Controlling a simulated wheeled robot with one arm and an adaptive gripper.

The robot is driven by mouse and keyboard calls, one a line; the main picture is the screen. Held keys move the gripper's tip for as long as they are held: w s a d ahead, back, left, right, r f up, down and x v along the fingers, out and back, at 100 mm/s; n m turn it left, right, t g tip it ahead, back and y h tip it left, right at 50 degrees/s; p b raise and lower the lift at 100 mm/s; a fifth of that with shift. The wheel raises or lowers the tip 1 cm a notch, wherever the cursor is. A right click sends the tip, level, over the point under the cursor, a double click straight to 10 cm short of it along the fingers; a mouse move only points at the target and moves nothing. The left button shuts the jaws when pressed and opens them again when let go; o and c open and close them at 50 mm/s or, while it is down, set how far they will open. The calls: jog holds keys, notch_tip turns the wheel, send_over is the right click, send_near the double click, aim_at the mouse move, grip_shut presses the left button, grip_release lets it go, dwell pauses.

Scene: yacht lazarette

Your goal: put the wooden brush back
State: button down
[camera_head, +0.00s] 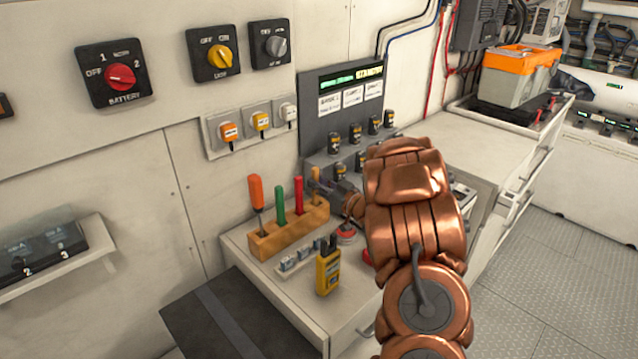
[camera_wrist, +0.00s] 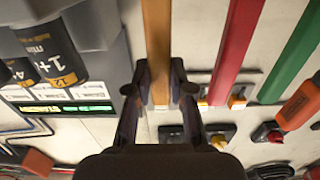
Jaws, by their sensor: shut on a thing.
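The wooden brush (camera_head: 315,174) shows as a tan upright handle at the right end of the wooden tool block (camera_head: 288,232), beside a red handle. In the wrist view the brush's yellow-brown handle (camera_wrist: 157,40) runs down from the top edge between my fingers. My gripper (camera_head: 327,186) is shut on this handle; the wrist view also shows both fingertips (camera_wrist: 159,92) against it. The brush's lower end is hidden, so I cannot tell whether it sits in a hole of the block.
Red (camera_head: 299,195), green (camera_head: 280,205) and orange (camera_head: 256,200) handled tools stand in the block close to the brush. A yellow meter (camera_head: 328,268) stands in front on the counter. A grey panel with several black cylinders (camera_head: 355,133) rises behind my gripper.

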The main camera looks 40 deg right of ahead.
jog(key=c, duration=1)
grip_release()
jog(key=shift+c, duration=0.2)
jog(key=shift+s, duration=0.1)
jog(key=s+d+b, duration=0.1)
jog(key=s+b, duration=0.1)
jog(key=s, duration=0.9)
jog(key=shift+s+d+b, duration=0.3)
jog(key=shift+s+d, duration=0.05)
